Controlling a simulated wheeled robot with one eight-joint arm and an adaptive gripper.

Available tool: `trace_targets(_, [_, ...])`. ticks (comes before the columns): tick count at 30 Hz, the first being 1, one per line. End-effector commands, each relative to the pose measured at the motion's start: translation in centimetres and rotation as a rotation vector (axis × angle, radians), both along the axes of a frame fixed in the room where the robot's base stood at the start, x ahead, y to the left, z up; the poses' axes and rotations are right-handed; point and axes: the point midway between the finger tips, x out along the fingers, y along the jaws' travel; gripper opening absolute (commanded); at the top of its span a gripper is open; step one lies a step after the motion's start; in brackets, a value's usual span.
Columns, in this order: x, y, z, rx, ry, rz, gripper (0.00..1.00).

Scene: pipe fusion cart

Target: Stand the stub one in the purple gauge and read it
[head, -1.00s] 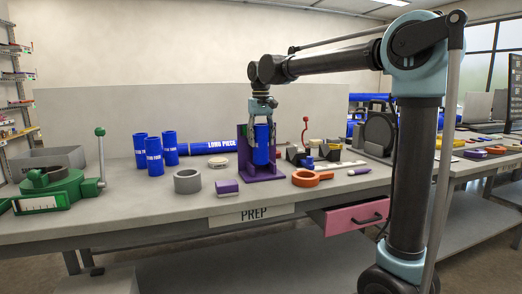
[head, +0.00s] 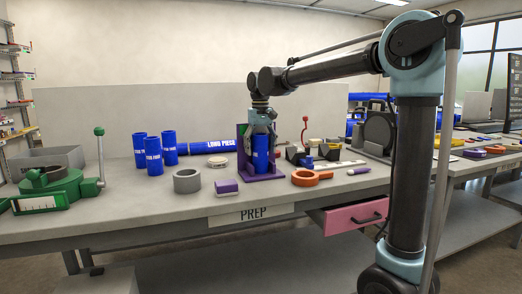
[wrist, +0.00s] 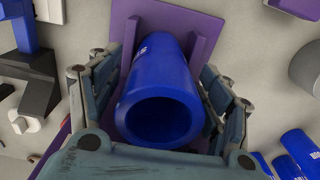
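A blue pipe stub (head: 260,155) stands upright at the purple gauge (head: 284,177), in front of its tall back plate. Its lettering is too small to read. My gripper (head: 260,136) points down with its fingers on both sides of the stub's upper part. In the wrist view the stub's open end (wrist: 160,118) faces the camera between the fingers of my gripper (wrist: 162,100), and the gauge's purple plate (wrist: 205,30) lies behind it. I cannot tell whether the stub's bottom touches the gauge base. The gauge's reading is not legible.
Several blue pipes (head: 154,157) stand or lie to the left. A grey ring (head: 187,181), a purple block (head: 227,188) and an orange ring tool (head: 306,178) sit close around the gauge. A green clamp (head: 55,187) is far left. The front bench edge is clear.

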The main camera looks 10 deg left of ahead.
Motion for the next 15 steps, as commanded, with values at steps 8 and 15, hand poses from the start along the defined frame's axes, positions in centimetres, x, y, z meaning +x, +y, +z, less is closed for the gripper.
trace_targets(8, [0.0,0.0,0.6,0.0,0.0,0.0,0.71])
trace_targets(15, [0.0,0.0,4.3,0.0,0.0,0.0,0.71])
